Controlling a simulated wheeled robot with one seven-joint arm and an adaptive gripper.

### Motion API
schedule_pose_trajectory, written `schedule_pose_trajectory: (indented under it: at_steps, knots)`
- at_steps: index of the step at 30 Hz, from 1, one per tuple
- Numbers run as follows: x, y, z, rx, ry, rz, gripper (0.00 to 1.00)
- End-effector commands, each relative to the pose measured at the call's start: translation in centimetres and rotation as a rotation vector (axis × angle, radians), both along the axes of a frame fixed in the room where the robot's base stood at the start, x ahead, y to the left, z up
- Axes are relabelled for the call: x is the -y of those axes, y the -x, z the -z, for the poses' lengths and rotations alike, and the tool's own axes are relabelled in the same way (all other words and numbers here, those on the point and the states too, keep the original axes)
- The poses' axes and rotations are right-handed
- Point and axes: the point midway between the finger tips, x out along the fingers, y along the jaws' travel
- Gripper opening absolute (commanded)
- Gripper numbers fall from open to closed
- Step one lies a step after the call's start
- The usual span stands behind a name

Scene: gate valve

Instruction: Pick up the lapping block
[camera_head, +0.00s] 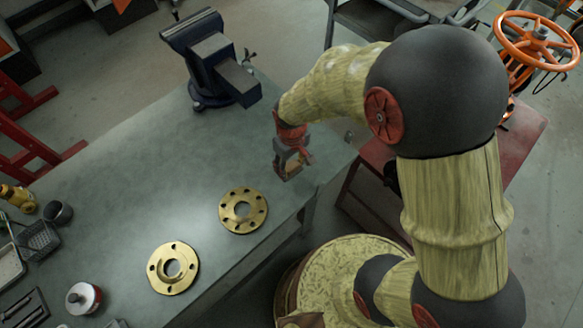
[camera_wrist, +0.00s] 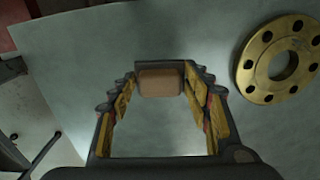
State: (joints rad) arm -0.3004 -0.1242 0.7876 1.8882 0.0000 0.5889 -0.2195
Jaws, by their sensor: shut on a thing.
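The lapping block is a small tan-brown block (camera_wrist: 160,83) with rounded edges, at the tips of my gripper in the wrist view. My gripper (camera_wrist: 160,90) is shut on it, one finger at each side. In the head view my gripper (camera_head: 291,168) points down over the right part of the grey workbench, near its edge. A bit of tan shows between the fingers there, but most of the block is hidden. I cannot tell whether the block touches the bench top or hangs just above it.
A brass flange (camera_head: 243,210) lies left of my gripper, with a second flange (camera_head: 173,268) farther off. A blue vise (camera_head: 212,65) stands at the bench's back. Trays and small tools crowd the bench's left end. An orange handwheel (camera_head: 537,40) is at upper right.

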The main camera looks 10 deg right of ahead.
Motion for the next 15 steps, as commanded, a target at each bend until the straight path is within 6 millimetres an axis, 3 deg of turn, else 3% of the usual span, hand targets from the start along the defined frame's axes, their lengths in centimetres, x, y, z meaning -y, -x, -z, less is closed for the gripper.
schedule_pose_trajectory:
  at_steps: [9,15]
  knots:
    - [-0.8,5.8,-6.9,0.003,-0.001,-0.005,0.13]
    - [-1.3,10.3,-8.6,0.002,-0.001,-0.004,0.13]
